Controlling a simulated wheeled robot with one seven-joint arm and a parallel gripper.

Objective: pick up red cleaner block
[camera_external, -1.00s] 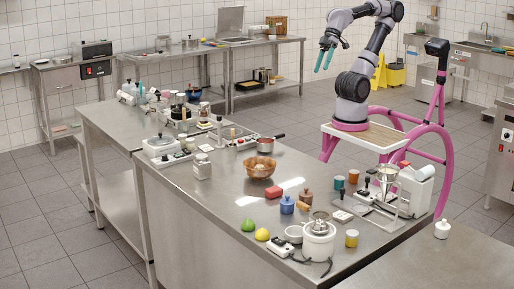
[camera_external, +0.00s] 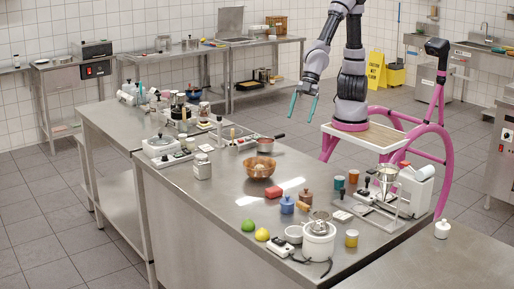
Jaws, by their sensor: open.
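A small red block (camera_external: 273,192), which looks like the red cleaner block, lies on the steel worktop (camera_external: 222,212) just below the copper bowl (camera_external: 259,167) in the picture. My gripper (camera_external: 303,115) has teal fingers that point down and stand apart, with nothing between them. It is in the air, well above the worktop and up and to the right of the red block, not touching anything.
A blue jar (camera_external: 287,205) and a brown jar (camera_external: 306,197) stand close right of the block. A green fruit (camera_external: 248,225), a yellow fruit (camera_external: 262,235) and a white pot (camera_external: 318,240) are nearer the front edge. The worktop left of the block is clear.

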